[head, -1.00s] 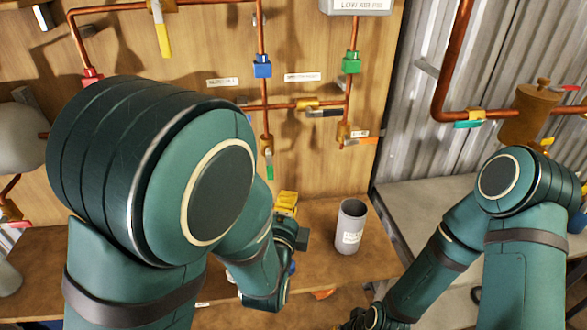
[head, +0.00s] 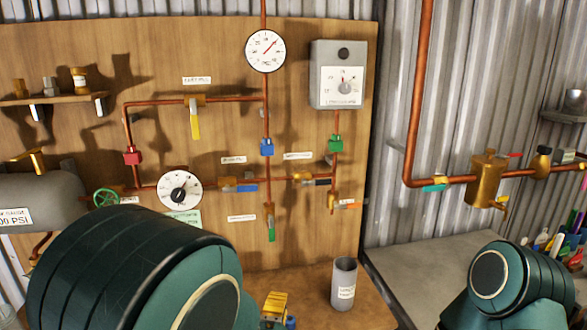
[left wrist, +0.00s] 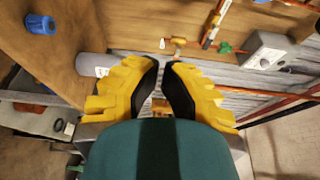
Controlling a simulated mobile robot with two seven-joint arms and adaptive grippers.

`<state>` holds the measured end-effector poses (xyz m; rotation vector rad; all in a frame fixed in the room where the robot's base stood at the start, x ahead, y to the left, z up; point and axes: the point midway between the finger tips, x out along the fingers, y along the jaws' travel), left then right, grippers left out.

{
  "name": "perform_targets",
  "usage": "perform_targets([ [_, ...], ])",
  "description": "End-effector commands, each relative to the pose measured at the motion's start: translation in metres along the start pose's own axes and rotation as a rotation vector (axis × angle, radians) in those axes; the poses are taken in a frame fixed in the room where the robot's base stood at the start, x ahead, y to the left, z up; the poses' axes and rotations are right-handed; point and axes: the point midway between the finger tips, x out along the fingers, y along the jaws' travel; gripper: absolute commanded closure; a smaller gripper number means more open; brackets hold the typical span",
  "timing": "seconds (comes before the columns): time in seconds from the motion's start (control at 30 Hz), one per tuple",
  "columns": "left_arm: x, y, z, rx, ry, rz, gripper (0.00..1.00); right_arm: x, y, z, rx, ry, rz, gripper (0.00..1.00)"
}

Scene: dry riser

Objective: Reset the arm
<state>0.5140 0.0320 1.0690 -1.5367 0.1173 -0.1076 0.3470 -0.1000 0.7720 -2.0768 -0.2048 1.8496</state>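My left arm fills the lower left of the head view. The yellow fingers of my left gripper (head: 275,303) show low in the middle, left of the grey cylinder and apart from it. In the left wrist view both yellow fingers (left wrist: 162,66) have black inner pads, and their tips lie close together with a narrow gap and nothing visible held. My right arm's dark green joint (head: 500,275) shows at the lower right. My right gripper is out of view.
A grey cylinder (head: 345,283) stands on the wooden bench by the board. Copper pipes, a pressure gauge (head: 265,50), a grey control box (head: 338,75) and a grey tank (head: 40,198) are ahead. A brass vessel (head: 488,180) is on the right. A blue cup-like piece (left wrist: 40,24) shows in the wrist view.

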Motion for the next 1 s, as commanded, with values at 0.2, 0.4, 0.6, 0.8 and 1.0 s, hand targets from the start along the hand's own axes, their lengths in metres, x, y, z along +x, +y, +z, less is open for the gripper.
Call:
perform_targets([
  [0.2,-0.001,0.057,0.017,-0.215,-0.032,0.194,1.00,0.000,0.000,0.000,0.000,0.000,0.000,1.00],
  [0.4,-0.014,0.122,0.033,-0.497,-0.116,0.422,1.00,0.000,0.000,0.000,0.000,0.000,0.000,1.00],
  [0.6,-0.052,0.204,0.048,-0.917,-0.325,0.723,1.00,0.000,0.000,0.000,0.000,0.000,0.000,1.00],
  [0.8,-0.110,0.267,0.048,-1.359,-0.652,0.995,1.00,0.000,0.000,0.000,0.000,0.000,0.000,1.00],
  [1.0,-0.155,0.294,0.040,-1.661,-0.962,1.160,1.00,0.000,0.000,0.000,0.000,0.000,0.000,1.00],
])
